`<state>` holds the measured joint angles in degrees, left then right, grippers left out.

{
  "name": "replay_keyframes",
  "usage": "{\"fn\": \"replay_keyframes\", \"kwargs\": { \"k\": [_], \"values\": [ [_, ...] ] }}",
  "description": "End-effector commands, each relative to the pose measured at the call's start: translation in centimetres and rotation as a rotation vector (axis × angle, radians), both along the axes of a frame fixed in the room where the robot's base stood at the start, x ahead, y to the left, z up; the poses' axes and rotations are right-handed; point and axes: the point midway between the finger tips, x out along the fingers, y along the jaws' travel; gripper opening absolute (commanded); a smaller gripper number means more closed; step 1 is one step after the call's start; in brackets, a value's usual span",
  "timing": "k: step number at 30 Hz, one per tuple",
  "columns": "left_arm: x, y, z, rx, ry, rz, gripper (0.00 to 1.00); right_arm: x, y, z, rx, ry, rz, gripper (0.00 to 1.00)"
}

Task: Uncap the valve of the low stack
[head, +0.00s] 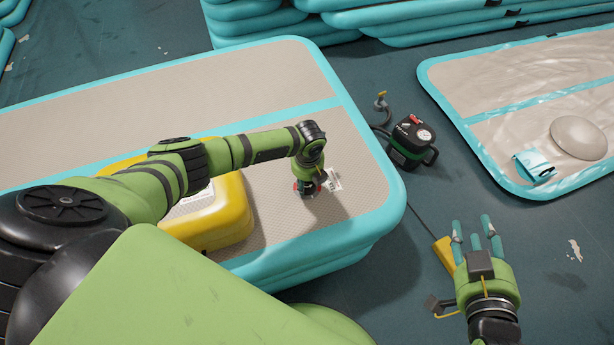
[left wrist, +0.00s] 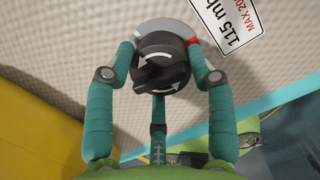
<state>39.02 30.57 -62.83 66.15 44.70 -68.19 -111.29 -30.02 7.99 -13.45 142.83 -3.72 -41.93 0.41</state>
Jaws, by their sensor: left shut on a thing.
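The low stack (head: 285,85) of beige-topped, teal-edged tracks lies under my left arm. Its valve shows as a red and grey rim (left wrist: 192,40) behind the black cap in the left wrist view. The black cap (left wrist: 160,68) has white curved arrows and a raised grip bar. My left gripper (head: 309,188) points down at the top near the stack's right end, its green fingers shut around the cap. The cap appears seated at the valve; whether it is loosened I cannot tell. My right gripper (head: 473,228) is open and empty, right of the stack, fingers spread.
A yellow cushion-like block (head: 215,218) sits on the stack beside my left arm. A white label (left wrist: 235,25) reading 115 mb lies beside the valve. A black pump with a gauge (head: 412,138) stands on the floor right of the stack. A flat, wrinkled track (head: 520,95) lies further right.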

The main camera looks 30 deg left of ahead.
Motion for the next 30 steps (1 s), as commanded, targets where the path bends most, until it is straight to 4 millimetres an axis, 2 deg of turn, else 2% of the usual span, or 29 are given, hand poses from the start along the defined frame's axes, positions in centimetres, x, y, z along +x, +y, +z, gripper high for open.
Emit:
{"fn": "replay_keyframes", "kwargs": {
  "k": [6, 18, 27, 30],
  "values": [
    [-0.1, -0.2, 0.0, -0.002, 0.002, 0.203, 0.24, 0.0, 0.0, 1.0, 0.000, 0.000, 0.000, 0.40],
    [0.0, -0.1, 0.0, -0.002, 0.001, 0.267, 0.24, 0.0, 0.0, 1.2, 0.000, 0.000, 0.000, 0.40],
    [-0.1, -0.2, 0.0, -0.002, 0.003, 0.645, 0.24, 0.0, 0.0, 2.3, 0.000, 0.000, 0.000, 0.40],
    [0.0, -0.1, -0.1, -0.001, 0.001, 0.694, 0.24, 0.0, 0.0, 2.3, 0.000, 0.000, 0.000, 0.40]
  ]
}}
